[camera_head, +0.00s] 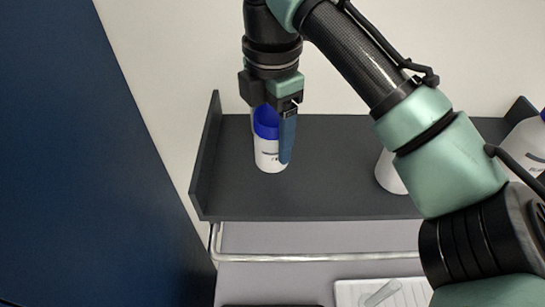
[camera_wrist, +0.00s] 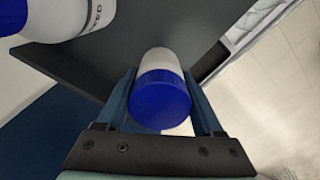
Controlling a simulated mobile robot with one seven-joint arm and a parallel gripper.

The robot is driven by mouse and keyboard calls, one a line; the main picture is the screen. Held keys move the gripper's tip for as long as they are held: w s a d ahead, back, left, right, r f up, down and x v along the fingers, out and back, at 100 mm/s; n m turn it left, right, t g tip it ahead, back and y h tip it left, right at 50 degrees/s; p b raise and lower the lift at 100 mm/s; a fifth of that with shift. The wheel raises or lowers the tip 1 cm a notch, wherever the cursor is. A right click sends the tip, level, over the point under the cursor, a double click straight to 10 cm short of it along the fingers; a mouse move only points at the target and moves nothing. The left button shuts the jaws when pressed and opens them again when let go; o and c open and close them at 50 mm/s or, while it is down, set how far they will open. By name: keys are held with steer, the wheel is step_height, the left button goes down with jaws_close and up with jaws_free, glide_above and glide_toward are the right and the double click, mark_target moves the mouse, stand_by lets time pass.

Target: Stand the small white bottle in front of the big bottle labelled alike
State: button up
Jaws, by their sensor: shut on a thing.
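The small white bottle (camera_head: 270,158) with a blue cap is between the fingers of my gripper (camera_head: 271,150), at the left end of the dark shelf. My gripper is shut on it, pointing down. In the wrist view its blue cap (camera_wrist: 161,100) faces the camera between both fingers. I cannot tell whether its base touches the shelf. A big white bottle (camera_head: 390,172) stands on the shelf, partly hidden behind my arm. Another big bottle (camera_head: 525,145) is at the right edge. A large labelled bottle (camera_wrist: 70,18) shows at the upper left of the wrist view; its print is unreadable.
The dark shelf (camera_head: 325,190) has a raised wall at its left end and clear room between the small bottle and my arm. A metal rail (camera_head: 320,256) runs below its front edge. A white ribbed tray (camera_head: 412,292) lies lower down. A dark blue panel (camera_head: 80,170) stands at left.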

mark_target(272, 114)
steer(key=shift+f+p, duration=1.05)
steer(key=shift+f, duration=2)
steer(key=shift+f, duration=0.1)
steer(key=o, duration=1.5)
steer(key=shift+c, duration=0.2)
step_height(272, 114, up, 12)
steer(key=b, duration=0.4)
